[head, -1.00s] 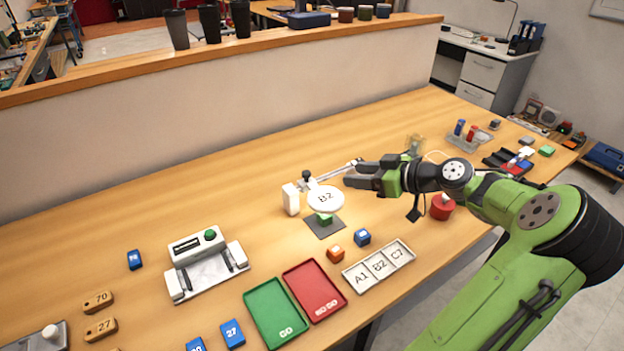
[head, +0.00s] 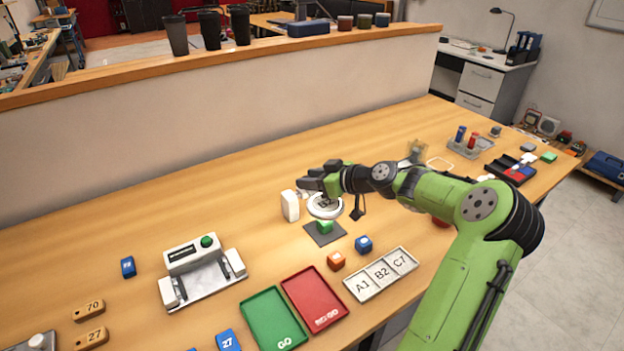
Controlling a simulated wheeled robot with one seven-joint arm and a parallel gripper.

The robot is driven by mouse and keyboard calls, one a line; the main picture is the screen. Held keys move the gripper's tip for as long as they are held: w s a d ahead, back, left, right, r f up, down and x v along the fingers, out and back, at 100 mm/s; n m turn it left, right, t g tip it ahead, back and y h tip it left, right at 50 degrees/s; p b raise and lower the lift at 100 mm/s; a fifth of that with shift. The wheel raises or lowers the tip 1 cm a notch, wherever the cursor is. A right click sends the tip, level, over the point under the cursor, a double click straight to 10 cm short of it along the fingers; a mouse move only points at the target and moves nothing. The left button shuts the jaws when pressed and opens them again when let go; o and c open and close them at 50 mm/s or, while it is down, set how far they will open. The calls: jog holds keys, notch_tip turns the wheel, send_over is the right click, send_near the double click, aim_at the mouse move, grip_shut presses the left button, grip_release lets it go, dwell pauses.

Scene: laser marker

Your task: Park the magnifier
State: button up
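The magnifier is a round lens with a white rim (head: 325,213), beside a white post (head: 290,205) at the middle of the bench.
Green (head: 273,318) and red (head: 315,299) trays lie at the front. A white fixture (head: 201,273) stands left. The bench behind the magnifier is clear.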

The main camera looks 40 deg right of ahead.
grip_shut()
jog(key=d+p, duration=0.4)
jog(key=d, duration=0.8)
jog(key=shift+s, duration=0.35)
jog(key=shift+r, duration=0.1)
jog(key=shift+o, duration=0.9)
grip_release()
jog(key=p+v, duration=0.2)
jog(key=v, duration=1.3)
jog(key=shift+s+p, duration=0.35)
